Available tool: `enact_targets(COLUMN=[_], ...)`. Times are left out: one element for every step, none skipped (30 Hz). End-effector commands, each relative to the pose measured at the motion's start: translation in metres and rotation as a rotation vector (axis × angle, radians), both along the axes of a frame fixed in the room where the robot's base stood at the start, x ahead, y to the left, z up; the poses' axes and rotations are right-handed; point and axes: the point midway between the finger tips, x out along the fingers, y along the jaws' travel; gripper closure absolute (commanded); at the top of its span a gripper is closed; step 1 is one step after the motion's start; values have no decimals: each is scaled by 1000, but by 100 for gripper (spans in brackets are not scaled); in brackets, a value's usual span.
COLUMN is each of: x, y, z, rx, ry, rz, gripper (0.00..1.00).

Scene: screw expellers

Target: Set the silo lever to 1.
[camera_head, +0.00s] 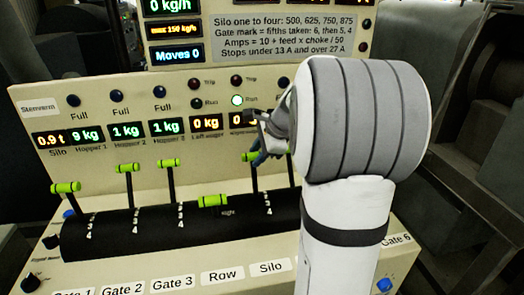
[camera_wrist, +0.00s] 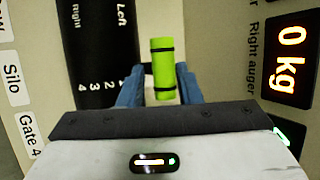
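The silo lever (camera_head: 252,157) has a green handle and stands at the far end of its slot, beyond the visible marks 2, 3 and 4. I cannot read its exact mark. In the wrist view its green handle (camera_wrist: 163,68) lies between the blue fingers of my gripper (camera_wrist: 160,88). The fingers look open around it, with a gap on the handle's left; its right edge is close to the right finger. In the head view my gripper (camera_head: 265,145) is at this handle, partly hidden by my wrist.
The row lever (camera_head: 213,201) sits low, just left of the silo lever. Gate levers stand further left, including one with a green handle (camera_head: 167,163). The upright display panel (camera_head: 120,105) rises close behind the levers. My arm hides the console's right part.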

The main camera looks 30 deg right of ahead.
Motion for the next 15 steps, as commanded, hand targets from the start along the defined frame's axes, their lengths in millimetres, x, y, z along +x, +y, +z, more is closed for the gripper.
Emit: enact_targets(x=[-1, -1, -1, -1, 0, 0, 0, 0, 0, 0, 0, 0, 0, -1, -2], y=[1, 1, 0, 0, 0, 0, -1, -1, -1, -1, -2, -2, -2, -2, -3], z=[-4, -3, -3, -2, -2, -2, -1, -1, -1, 0, 0, 0, 1, 2, 5], rx=[3, 3, 2, 1, 1, 0, 0, 0, -1, -2, -2, -2, -3, -3, -3], ry=[6, 6, 5, 4, 3, 1, 1, 1, 0, -1, -1, -2, -3, -3, -5], rz=[2, 2, 1, 1, 0, -1, -1, -1, -2, -2, -2, -3, -3, -3, -4], gripper=[70, 67, 64, 61, 59, 56, 56, 56, 56, 56, 56, 56, 56, 56, 56])
